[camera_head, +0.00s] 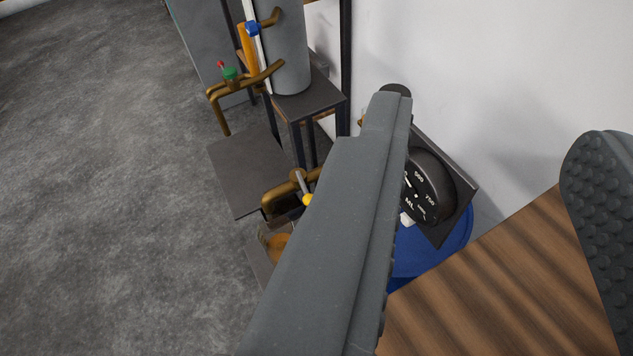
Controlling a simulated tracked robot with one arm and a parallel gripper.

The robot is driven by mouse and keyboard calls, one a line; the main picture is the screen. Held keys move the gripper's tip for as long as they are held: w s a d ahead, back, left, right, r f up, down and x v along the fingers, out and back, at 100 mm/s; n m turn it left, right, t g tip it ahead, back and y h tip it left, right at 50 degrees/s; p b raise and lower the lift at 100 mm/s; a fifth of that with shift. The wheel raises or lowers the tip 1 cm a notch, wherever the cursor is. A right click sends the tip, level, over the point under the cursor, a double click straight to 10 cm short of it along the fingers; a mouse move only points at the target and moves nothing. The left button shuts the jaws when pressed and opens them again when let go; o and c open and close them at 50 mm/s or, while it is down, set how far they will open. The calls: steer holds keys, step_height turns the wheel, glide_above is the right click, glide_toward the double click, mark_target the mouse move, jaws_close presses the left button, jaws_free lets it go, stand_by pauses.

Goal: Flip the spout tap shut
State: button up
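A brass spout (277,197) shows just left of my near finger, low in the picture. On it is a tap lever with a yellow end (307,200); the finger hides what lies to its right. I cannot tell whether this tap is open or shut. My gripper (497,125) is open, with a wide gap between its two dark grey fingers and nothing between them. The left finger crosses the middle of the picture, and the ribbed right finger is at the right edge. The spout and lever lie outside the gap, to the left.
A black dial gauge (428,188) and a blue round container (435,247) are behind the left finger. A wooden top (490,290) is at lower right. A grey cylinder (282,45) with brass pipes and blue, red and green tap handles stands behind. Grey floor (100,180) is clear at left.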

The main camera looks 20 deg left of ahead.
steer(key=w+a+f+m+t+y+p, duration=0.1)
steer(key=w+a+f+m+y+p, duration=0.2)
steer(key=w+a+f, duration=0.5)
steer(key=w+a+f+m+p, duration=0.35)
steer(key=w+a+f, duration=0.3)
steer(key=a, duration=0.45)
steer(key=m+h+p, duration=0.6)
steer(key=m+h, duration=0.2)
steer(key=h, duration=0.1)
glide_toward(303, 187)
steer(key=d+b+x, duration=0.1)
steer(key=b+x, duration=0.1)
steer(key=x, duration=0.8)
steer(key=shift+d+f+t, duration=0.3)
steer(key=shift+d+t, duration=0.1)
steer(key=shift+d, duration=0.15)
jaws_close()
